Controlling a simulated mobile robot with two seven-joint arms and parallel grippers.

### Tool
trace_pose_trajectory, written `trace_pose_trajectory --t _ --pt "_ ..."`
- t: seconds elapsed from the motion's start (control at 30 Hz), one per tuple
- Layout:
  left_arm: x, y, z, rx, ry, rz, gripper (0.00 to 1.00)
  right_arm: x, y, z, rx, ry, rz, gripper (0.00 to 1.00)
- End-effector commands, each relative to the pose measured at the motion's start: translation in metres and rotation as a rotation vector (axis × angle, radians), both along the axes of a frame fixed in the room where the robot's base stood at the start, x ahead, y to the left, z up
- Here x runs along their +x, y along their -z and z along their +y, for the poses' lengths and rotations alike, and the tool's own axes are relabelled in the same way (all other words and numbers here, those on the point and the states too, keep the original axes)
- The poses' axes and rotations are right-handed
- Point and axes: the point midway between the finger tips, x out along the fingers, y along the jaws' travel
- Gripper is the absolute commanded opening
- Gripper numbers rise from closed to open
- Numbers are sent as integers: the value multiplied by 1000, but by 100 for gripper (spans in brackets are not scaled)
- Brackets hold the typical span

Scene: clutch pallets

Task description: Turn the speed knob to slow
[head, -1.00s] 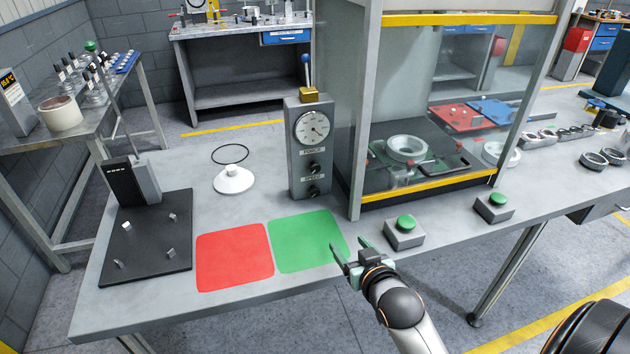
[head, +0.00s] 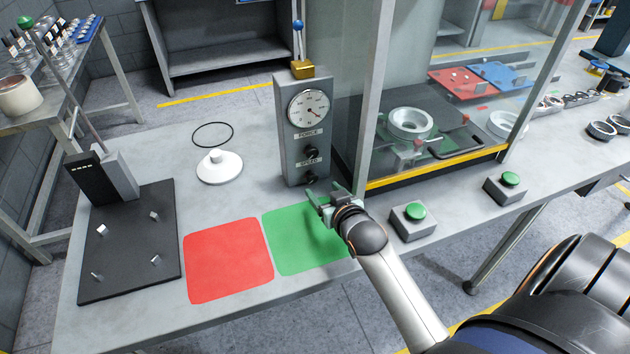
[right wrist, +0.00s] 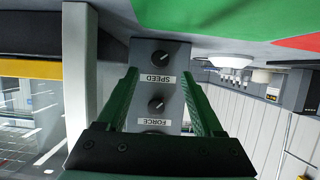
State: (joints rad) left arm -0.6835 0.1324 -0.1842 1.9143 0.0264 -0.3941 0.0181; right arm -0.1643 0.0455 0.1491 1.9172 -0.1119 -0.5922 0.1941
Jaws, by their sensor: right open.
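The grey control box (head: 303,140) stands upright on the table with a round gauge on its upper front. Below the gauge is the black force knob (head: 311,153), and lowest is the black speed knob (head: 311,178). In the right wrist view the box is upside down, with the speed knob (right wrist: 159,57) above the force knob (right wrist: 156,104). My right gripper (head: 325,196) is open and empty just in front of the box's lower part. In the right wrist view its green fingers (right wrist: 168,100) flank the box with a gap, not touching the speed knob. My left gripper is out of view.
A green mat (head: 298,245) and a red mat (head: 228,262) lie before the box. A glass-walled press (head: 425,175) stands close on its right. Green button boxes (head: 414,222) (head: 505,189) sit at the front edge. A white cone-shaped part (head: 220,170) stands left.

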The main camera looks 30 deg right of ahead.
Motion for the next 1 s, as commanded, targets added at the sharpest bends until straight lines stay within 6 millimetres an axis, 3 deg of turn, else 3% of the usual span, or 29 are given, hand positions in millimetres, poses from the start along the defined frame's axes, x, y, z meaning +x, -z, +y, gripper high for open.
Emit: trace_pose_trajectory --t 0.2,0.4,0.87,1.0 --pt "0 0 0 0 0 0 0 34 14 -8 -1 0 -1 68" --pt "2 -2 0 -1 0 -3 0 52 22 -12 0 -1 1 68" --pt "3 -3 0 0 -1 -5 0 60 26 -14 -1 0 0 68" --pt "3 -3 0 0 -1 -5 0 60 26 -14 -1 0 0 54"
